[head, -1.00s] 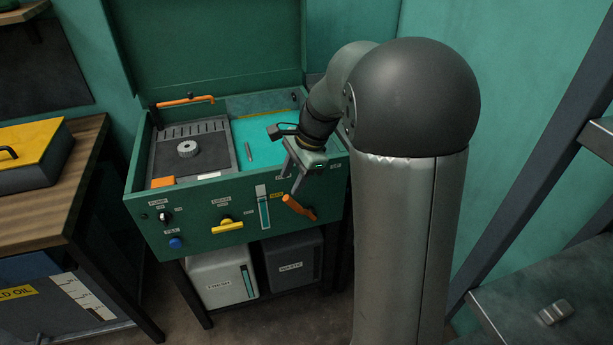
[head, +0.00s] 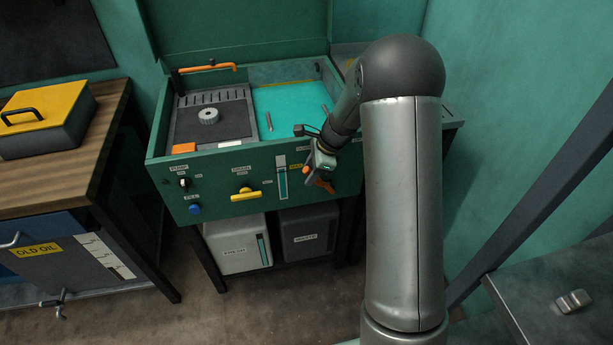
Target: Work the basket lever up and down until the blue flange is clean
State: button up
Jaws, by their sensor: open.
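The orange basket lever (head: 307,170) is on the right of the green washer's front panel, sloping down to the right. My gripper (head: 318,176) is open and right at the lever, hiding its middle. I cannot tell whether the fingers are around the lever or only in front of it. No blue flange shows; the turquoise bath (head: 292,105) shows only a thin grey bar.
The washer's lid stands open behind. A grey grate with a round knurled part (head: 208,115) is left of the bath. A yellow drain handle (head: 245,194) and a blue knob (head: 194,210) stick out of the panel. A wooden bench with a yellow-lidded box (head: 45,120) stands left.

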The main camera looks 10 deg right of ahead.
jog(key=shift+x, duration=1.65)
grip_shut()
